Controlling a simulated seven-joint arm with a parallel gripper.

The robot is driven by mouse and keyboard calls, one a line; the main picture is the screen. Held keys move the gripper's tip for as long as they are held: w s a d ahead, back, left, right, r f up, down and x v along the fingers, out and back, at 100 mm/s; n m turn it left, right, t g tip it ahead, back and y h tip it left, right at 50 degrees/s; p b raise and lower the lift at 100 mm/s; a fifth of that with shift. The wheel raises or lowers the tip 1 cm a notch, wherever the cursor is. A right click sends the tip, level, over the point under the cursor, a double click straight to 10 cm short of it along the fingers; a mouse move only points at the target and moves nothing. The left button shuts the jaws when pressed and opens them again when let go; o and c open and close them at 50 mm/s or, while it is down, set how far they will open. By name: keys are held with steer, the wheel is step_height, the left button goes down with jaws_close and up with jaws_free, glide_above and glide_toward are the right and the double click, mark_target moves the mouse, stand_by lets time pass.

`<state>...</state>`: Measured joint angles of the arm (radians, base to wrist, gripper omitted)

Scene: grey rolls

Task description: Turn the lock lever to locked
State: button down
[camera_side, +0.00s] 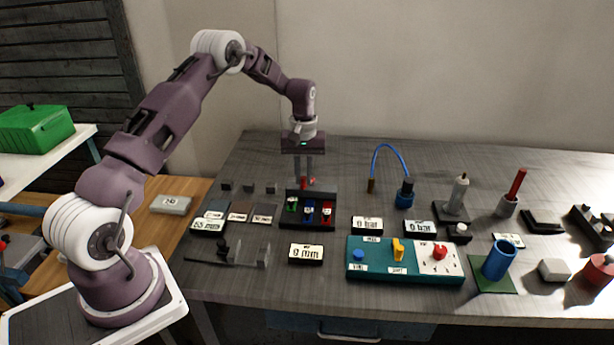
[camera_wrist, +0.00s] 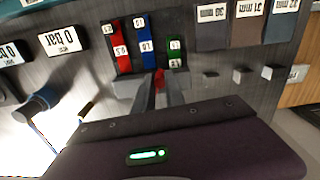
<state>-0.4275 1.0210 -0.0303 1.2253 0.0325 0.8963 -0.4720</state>
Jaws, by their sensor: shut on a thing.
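My gripper (camera_side: 305,180) points straight down at the back edge of a black rack (camera_side: 290,225). Its fingers are shut on a small red piece (camera_wrist: 159,75), which shows between the fingertips in the wrist view. The piece is mostly hidden by the fingers, so I cannot tell its full shape or whether it is the lock lever. A teal panel (camera_side: 375,271) stands at the front, well right of my gripper. It carries a yellow lever (camera_side: 398,249), a blue knob (camera_side: 358,256) and a red knob (camera_side: 439,251); its labels are too small to read.
The rack holds green (camera_side: 292,204), blue (camera_side: 309,211) and red (camera_side: 326,211) labelled pieces. Small grey blocks (camera_side: 248,187) and label plates lie to its left. A blue hose (camera_side: 390,147) arches at the back right. A "0 mm" display (camera_side: 306,253) stands in front.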

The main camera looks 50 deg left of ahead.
steer(key=m, duration=0.1)
steer(key=a+m, duration=0.1)
steer(key=m, duration=0.1)
steer(key=a+m, duration=0.1)
steer(key=m, duration=0.2)
steer(key=shift+a+m, duration=0.2)
steer(key=shift+m, duration=0.1)
steer(key=shift+w+a+m, duration=0.2)
steer(key=shift+a+m, duration=0.05)
steer(key=shift+m, duration=0.7)
steer(key=shift+w+a+m, duration=0.15)
steer(key=shift+a+m, duration=0.15)
steer(key=shift+m, duration=0.6)
steer(key=shift+w+a+m, duration=0.2)
steer(key=shift+a+m, duration=0.05)
steer(key=shift+m, duration=0.7)
steer(key=c, duration=1.4)
jaws_free()
step_height(320, 180, up, 7)
steer(key=shift+r, duration=0.1)
